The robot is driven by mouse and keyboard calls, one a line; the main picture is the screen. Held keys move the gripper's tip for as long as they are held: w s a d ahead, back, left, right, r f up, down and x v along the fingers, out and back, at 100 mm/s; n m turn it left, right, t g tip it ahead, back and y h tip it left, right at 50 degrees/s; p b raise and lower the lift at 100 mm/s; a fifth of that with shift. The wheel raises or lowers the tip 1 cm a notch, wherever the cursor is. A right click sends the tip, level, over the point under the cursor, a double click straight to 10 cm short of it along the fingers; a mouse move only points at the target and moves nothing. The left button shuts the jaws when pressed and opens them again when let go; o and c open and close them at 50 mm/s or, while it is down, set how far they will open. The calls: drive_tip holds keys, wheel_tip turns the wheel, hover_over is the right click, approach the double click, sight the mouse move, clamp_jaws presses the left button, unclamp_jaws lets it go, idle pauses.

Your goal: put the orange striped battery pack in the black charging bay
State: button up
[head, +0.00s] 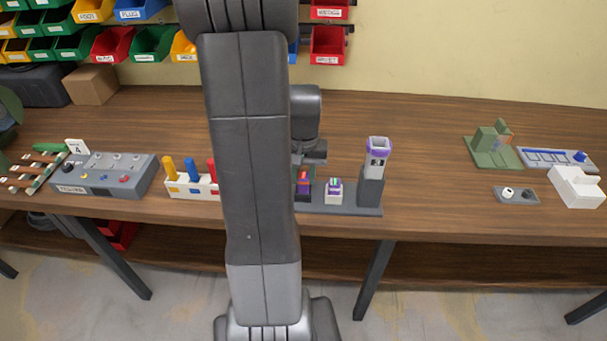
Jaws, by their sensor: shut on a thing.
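My gripper (311,160) points down over the charging stand (352,209), partly hidden behind my own arm. It is shut on a small pack with an orange-red face, which I take to be the orange striped battery pack (303,175). The pack is just below the jaws, at a dark bay with purple on it (302,194), which may be the black charging bay. Whether the pack is seated or just above the bay is too small to tell. My arm hides the stand's left part.
A white bay (334,195) and a tall grey holder (371,190) with a purple-topped pack (377,155) stand close on the right. Left are a colored-peg block (187,190) and a grey switch box (103,178). The table between the stand and the right-hand fixtures is clear.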

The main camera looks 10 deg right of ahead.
drive_tip(key=shift+f, duration=0.1)
drive_tip(key=shift+f+b, duration=0.6)
drive_tip(key=shift+f, duration=0.1)
drive_tip(key=o, duration=0.9)
drive_tip(key=shift+o, duration=0.2)
drive_tip(key=shift+r, duration=0.1)
wheel_tip(320, 180, up, 14)
drive_tip(key=shift+p, duration=0.35)
drive_tip(key=shift+f, duration=0.2)
